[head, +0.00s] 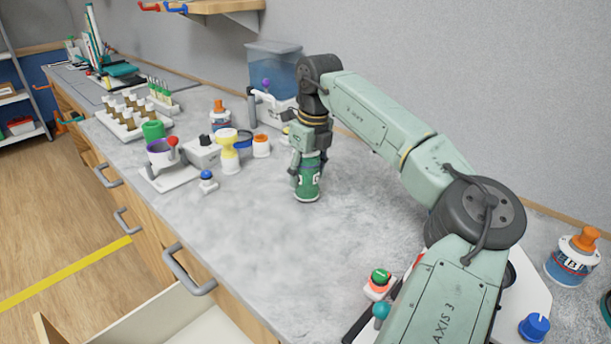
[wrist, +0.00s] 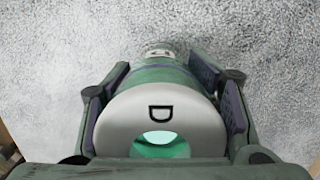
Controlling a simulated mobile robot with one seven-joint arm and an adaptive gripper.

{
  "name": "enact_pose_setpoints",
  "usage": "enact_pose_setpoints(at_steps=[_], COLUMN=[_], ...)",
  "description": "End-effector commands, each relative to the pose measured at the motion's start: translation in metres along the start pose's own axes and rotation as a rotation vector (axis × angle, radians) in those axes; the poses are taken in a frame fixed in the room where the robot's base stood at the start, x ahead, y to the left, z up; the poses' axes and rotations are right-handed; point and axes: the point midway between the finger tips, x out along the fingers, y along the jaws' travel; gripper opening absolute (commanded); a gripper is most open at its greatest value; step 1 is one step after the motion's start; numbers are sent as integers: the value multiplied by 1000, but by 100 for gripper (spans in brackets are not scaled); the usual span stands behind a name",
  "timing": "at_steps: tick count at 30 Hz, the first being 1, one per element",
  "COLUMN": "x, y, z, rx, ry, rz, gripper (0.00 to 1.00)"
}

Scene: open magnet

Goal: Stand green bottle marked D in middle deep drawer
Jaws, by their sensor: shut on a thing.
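The green bottle (head: 308,185) is upright at my gripper (head: 308,160), over the grey worktop. I cannot tell if its base touches the top. In the wrist view the bottle (wrist: 160,128) shows a pale upper face with a black letter D, between the two fingers of my gripper (wrist: 162,110), which is shut on it. An open drawer (head: 205,332) with a pale inside shows at the bottom edge of the head view, below the worktop front. Most of it is cut off, so its depth and contents are hidden.
Left of the bottle stand a yellow-and-white container (head: 229,150), an orange-topped jar (head: 261,146) and a small blue-knobbed piece (head: 207,181). A green-topped button (head: 380,280) is near my arm. Grey drawer handles (head: 188,272) stick out in front. The worktop's middle front is clear.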

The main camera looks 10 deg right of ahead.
Motion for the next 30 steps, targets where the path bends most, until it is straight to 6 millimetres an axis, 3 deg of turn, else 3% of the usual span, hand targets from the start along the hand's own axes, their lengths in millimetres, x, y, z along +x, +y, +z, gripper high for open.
enact_pose_setpoints(at_steps=[7,21,30], x=[-27,-34,-40], y=[3,114,153], z=[5,8,10], rx=[-1,-4,-1], ry=[-3,-1,-2], rz=[-4,-4,-1], gripper=[4,4,4])
